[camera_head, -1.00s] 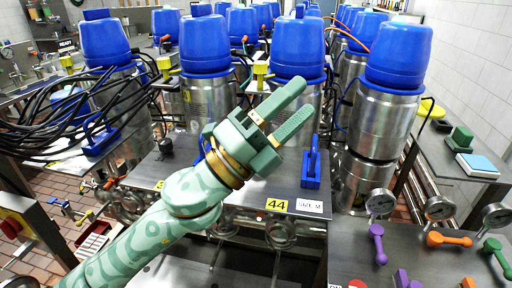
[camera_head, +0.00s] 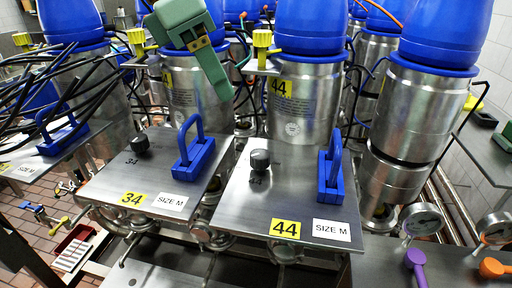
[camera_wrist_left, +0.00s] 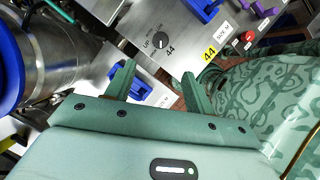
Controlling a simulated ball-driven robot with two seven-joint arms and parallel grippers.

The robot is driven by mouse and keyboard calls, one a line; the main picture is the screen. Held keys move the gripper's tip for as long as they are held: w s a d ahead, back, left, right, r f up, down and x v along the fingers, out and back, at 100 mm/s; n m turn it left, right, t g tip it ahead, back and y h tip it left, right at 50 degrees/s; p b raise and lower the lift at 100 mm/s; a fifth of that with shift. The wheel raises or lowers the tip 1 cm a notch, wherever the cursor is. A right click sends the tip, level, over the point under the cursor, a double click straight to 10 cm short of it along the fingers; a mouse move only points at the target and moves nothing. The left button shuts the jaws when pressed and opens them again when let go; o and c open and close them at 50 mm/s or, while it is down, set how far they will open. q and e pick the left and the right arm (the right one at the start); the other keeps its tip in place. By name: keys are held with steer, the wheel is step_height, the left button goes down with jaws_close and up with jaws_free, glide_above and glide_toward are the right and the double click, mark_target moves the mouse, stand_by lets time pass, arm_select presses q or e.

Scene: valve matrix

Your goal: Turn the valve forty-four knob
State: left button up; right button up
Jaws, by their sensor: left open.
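The valve forty-four knob (camera_head: 260,160) is a small dark round knob on a steel plate (camera_head: 237,205) with a yellow 44 label (camera_head: 285,229). The left wrist view also shows the knob (camera_wrist_left: 161,40), beyond the fingers, with "44" printed beside it. My left gripper (camera_head: 222,86) is green and hangs at the top of the head view, above and left of the knob, apart from it. In the left wrist view my left gripper (camera_wrist_left: 158,76) has its two fingers spread, with nothing between them. My right gripper is not in view.
A blue handle (camera_head: 331,182) stands right of the knob. Plate 34, with its knob (camera_head: 140,144) and blue handle (camera_head: 194,155), lies to the left. Steel canisters (camera_head: 300,108) with blue tops stand close behind. Black cables (camera_head: 75,85) hang at far left.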

mark_target(259, 153)
arm_select(q)
steer(key=b+x, duration=0.3)
steer(key=x, duration=1.1)
steer(key=shift+d+f+b, duration=0.2)
steer(key=shift+b, duration=0.15)
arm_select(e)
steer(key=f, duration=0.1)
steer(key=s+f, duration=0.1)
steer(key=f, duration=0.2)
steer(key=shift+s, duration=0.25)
arm_select(q)
steer(key=c, duration=1)
